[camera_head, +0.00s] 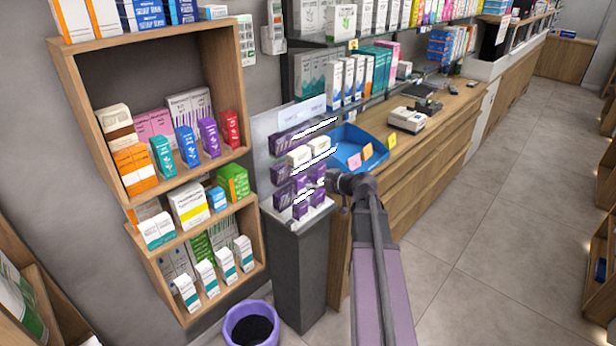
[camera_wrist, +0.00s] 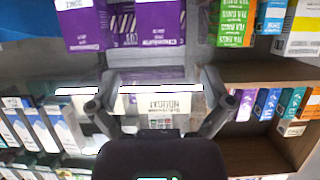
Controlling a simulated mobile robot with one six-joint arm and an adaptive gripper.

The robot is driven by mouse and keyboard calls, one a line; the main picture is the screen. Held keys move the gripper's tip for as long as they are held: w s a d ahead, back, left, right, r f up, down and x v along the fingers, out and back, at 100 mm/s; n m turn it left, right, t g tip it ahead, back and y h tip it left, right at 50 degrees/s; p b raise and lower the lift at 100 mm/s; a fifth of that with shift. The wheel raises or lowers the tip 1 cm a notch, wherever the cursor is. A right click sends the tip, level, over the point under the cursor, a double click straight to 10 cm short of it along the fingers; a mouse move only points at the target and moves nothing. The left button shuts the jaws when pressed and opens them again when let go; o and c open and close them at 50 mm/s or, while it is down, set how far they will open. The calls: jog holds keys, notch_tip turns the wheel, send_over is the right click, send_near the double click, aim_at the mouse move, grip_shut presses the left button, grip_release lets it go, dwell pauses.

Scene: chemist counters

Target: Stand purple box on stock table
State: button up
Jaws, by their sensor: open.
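Several purple boxes (camera_head: 283,173) stand in tiers on a narrow display stand, with a few white boxes (camera_head: 299,155) among them. My gripper (camera_head: 333,182) is at the right side of this display, its fingertips partly hidden against the boxes. In the wrist view my gripper (camera_wrist: 162,100) is open, with fingers spread wide. A row of purple boxes (camera_wrist: 158,22) hangs at the top of that view, beyond the fingertips. A pale box with lettering (camera_wrist: 168,104) shows between the fingers; I see no grip on it. I cannot tell which surface is the stock table.
A blue tray (camera_head: 345,146) with coloured notes lies on the wooden counter (camera_head: 440,130) right of the display. A wooden shelf unit (camera_head: 72,75) full of boxes stands left. A purple bin (camera_head: 250,325) is on the floor. The aisle floor (camera_head: 500,190) at right is clear.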

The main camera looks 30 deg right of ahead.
jog(key=shift+p+v, duration=0.65)
jog(key=shift+v, duration=1.8)
jog(key=s+a+f+m+g+h, duration=0.1)
jog(key=s+a+f+g, duration=0.3)
jog(key=a, duration=0.5)
jog(key=s+a+f+m+g+h, duration=0.1)
jog(key=s+a+f+g+h, duration=0.1)
jog(key=a, duration=0.7)
jog(key=s+a+f+m+g+h, duration=0.1)
jog(key=s+a+f+g, duration=0.4)
jog(key=a, duration=0.4)
jog(key=s+g, duration=0.1)
jog(key=s, duration=0.1)
jog(key=shift+s+f+m+g, duration=0.3)
jog(key=shift+s+m+g, duration=0.05)
jog(key=shift+m+g, duration=0.05)
jog(key=shift+w+d, duration=0.1)
